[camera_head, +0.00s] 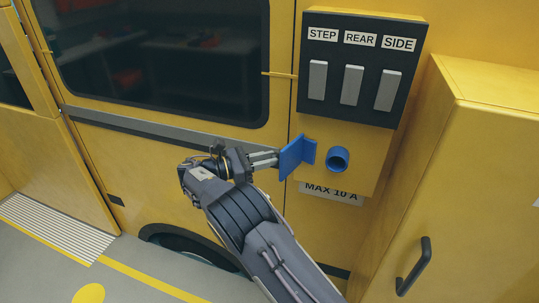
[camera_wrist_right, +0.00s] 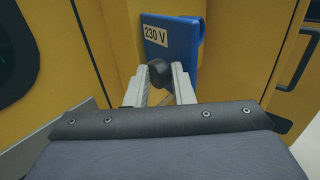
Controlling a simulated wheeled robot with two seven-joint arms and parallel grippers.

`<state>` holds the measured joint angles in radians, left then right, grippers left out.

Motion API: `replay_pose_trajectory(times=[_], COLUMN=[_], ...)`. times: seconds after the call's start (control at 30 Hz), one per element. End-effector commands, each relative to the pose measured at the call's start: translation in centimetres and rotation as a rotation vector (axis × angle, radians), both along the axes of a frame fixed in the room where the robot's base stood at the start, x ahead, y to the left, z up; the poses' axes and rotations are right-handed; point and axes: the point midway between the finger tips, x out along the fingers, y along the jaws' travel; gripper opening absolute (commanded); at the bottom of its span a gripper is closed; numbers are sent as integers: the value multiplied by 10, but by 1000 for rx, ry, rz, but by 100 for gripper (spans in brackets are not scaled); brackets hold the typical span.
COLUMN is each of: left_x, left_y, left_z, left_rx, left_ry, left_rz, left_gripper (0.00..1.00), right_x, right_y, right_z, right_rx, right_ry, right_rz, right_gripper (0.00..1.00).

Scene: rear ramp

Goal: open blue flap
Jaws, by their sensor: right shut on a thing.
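The blue flap (camera_head: 295,156) stands swung out to the left of the round blue socket (camera_head: 338,158), whose opening shows uncovered. In the right wrist view the flap (camera_wrist_right: 184,50) shows its face with a "230 V" label (camera_wrist_right: 156,36). My right gripper (camera_head: 266,160) reaches the flap from the left. In the right wrist view its two fingers (camera_wrist_right: 160,88) are shut on a small dark knob (camera_wrist_right: 160,72) on the flap's face. My left gripper is not in view.
A black panel (camera_head: 361,31) with STEP, REAR and SIDE switches is above the socket. A "MAX 10 A" label (camera_head: 331,193) is below it. A yellow cabinet with a dark handle (camera_head: 413,266) stands at the right. A dark window (camera_head: 155,60) is at the left.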

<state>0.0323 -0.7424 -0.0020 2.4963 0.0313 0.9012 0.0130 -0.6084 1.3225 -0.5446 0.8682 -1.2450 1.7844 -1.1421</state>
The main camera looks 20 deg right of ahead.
Motion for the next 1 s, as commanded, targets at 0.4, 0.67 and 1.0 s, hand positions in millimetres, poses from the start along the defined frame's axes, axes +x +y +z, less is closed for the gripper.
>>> replay_pose_trajectory(times=[0.4, 0.67, 1.0], left_x=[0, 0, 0], left_y=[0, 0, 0], left_z=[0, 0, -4], left_rx=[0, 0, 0], left_ry=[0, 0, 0], left_rz=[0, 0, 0], left_gripper=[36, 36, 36], right_x=[-3, -2, -1], right_y=[-9, -9, 1], right_z=[0, 0, -2], right_rx=[-8, -8, -7], right_ry=[5, 3, -2], right_rz=[-32, -27, -20], right_gripper=[0, 52, 52])
